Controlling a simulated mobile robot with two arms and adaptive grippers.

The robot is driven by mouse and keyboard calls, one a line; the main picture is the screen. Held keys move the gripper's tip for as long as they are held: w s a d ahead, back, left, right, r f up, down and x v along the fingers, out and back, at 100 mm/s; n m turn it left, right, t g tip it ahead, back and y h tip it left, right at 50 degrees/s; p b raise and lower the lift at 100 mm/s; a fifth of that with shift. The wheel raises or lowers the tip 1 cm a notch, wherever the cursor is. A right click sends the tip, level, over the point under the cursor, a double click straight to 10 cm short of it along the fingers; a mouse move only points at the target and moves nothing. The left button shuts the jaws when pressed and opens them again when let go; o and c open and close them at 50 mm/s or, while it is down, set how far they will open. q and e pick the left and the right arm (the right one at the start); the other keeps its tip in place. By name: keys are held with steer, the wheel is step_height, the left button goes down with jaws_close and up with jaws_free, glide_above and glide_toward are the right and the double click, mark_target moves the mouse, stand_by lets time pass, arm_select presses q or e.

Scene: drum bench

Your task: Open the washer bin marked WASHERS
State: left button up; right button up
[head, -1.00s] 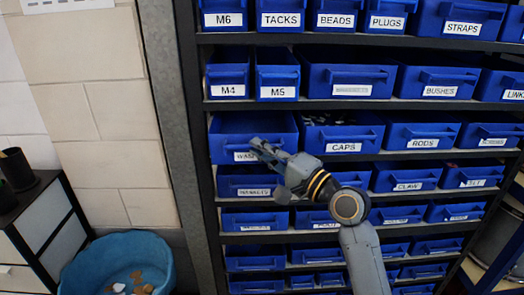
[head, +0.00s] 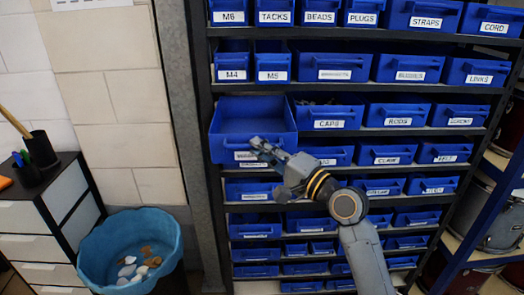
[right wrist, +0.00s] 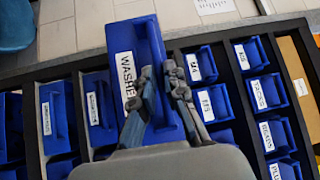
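The washer bin (head: 250,118) is a blue bin at the left end of its shelf row in the head view. It sticks well out of the rack, and its bare blue inside shows from above. Its white WASHERS label (right wrist: 126,76) is readable in the right wrist view and partly covered by my gripper in the head view. My right gripper (head: 258,147) is at the bin's front. In the right wrist view its two fingers (right wrist: 162,78) close around the bin's front handle, which they partly hide. My left gripper is not in view.
Other labelled blue bins, such as CAPS (head: 328,113) and M4 (head: 231,68), fill the dark rack around it. A grey post (head: 184,120) borders the rack's left side. A blue tub (head: 128,240) and a drawer cabinet (head: 50,225) stand at lower left.

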steer(key=o, duration=0.3)
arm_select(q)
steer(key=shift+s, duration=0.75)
arm_select(e)
steer(key=v, duration=1.2)
steer(key=shift+s, duration=0.2)
